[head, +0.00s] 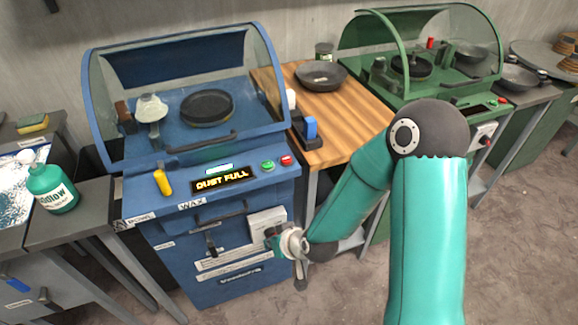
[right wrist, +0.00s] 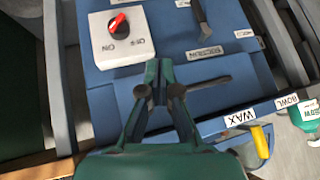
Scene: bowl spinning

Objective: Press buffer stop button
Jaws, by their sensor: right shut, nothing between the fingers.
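The blue machine (head: 205,190) has a clear hood. On its sloped front panel are a red button (head: 287,160) at the right end and a green button (head: 267,166) just left of it. I cannot read which is the stop. A display (head: 222,180) beside them reads "DUST FULL". My right gripper (head: 272,238) is low at the machine's front, well below the buttons, near the white switch box. In the right wrist view its fingers (right wrist: 158,88) are shut and empty. The buttons are out of that view. My left gripper is not in view.
The white switch box (right wrist: 117,35) has a red knob set near "ON". A wooden table (head: 345,110) and a green machine (head: 460,85) stand right. A green bottle (head: 52,188) stands left.

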